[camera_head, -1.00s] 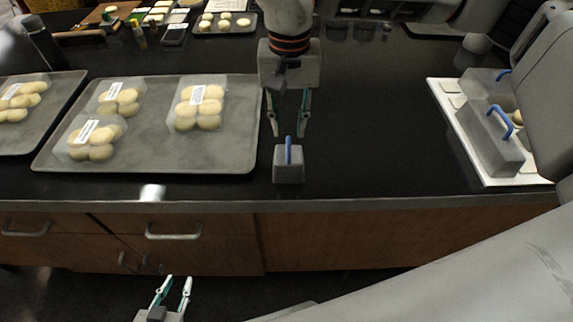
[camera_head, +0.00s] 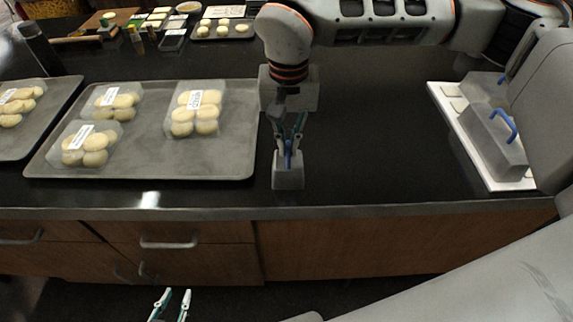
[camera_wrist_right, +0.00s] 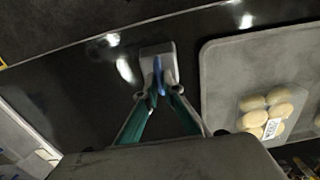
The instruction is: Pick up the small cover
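The small cover (camera_head: 288,178) is a small grey block with a blue upright handle (camera_head: 288,152). It stands on the black counter, right of the large tray and near the front edge. It also shows in the right wrist view (camera_wrist_right: 152,50). My right gripper (camera_head: 290,140) is above it, pointing down, with its fingers drawn together on the blue handle. The wrist view shows the fingers on both sides of the handle, partly covering it. My left gripper (camera_head: 177,293) is low in front of the drawers, empty, with its fingers apart.
A grey tray (camera_head: 215,172) with several packs of round buns (camera_head: 197,110) lies left of the cover. Two larger grey covers with blue handles, one of them here (camera_head: 495,140), stand on a white board (camera_head: 512,187) at right. The counter between is clear.

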